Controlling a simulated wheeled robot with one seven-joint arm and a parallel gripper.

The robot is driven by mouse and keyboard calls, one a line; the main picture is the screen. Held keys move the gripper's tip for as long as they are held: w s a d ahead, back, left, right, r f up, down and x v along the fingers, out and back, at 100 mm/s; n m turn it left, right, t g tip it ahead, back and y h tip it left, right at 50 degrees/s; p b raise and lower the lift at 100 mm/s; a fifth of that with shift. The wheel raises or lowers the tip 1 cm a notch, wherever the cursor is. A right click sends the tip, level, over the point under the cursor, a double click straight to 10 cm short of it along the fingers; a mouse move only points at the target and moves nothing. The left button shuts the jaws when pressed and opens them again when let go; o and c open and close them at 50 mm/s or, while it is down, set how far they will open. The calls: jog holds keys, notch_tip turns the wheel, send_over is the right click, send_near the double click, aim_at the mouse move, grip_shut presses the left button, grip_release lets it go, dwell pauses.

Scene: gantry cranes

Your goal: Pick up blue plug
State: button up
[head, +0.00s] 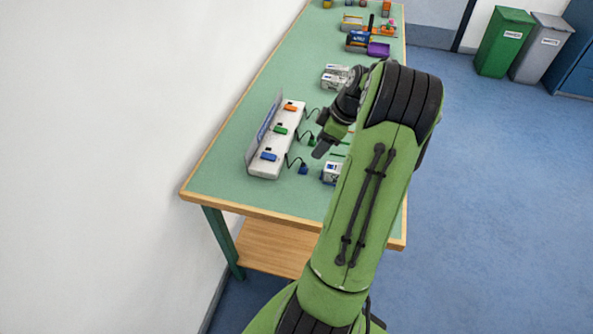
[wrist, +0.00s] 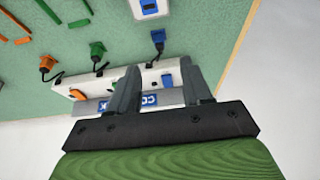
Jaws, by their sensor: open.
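The blue plug (head: 303,169) lies on the green table top at the near end of the white socket strip (head: 266,166), with a black cable to the strip. In the wrist view the blue plug (wrist: 157,38) shows just above the gap between the fingertips, apart from them. My gripper (wrist: 158,66) is open and empty. In the head view my gripper (head: 325,144) hangs over the table to the right of the strip, near the green plug (head: 311,141). The fingers hide part of the strip in the wrist view.
The strip carries blue (head: 268,156), green (head: 280,130) and orange (head: 290,107) sockets. An orange plug (wrist: 46,63) lies farther along. A white box (head: 331,173) stands right of the blue plug. More boxes sit at the far end. A white wall borders the table's left.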

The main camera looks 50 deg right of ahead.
aim_at(304, 164)
jog(key=b+x, duration=0.1)
jog(key=x, duration=0.4)
jog(key=b+x, duration=0.2)
jog(key=x, duration=0.3)
jog(key=shift+w, duration=0.25)
jog(key=shift+r, duration=0.1)
grip_shut()
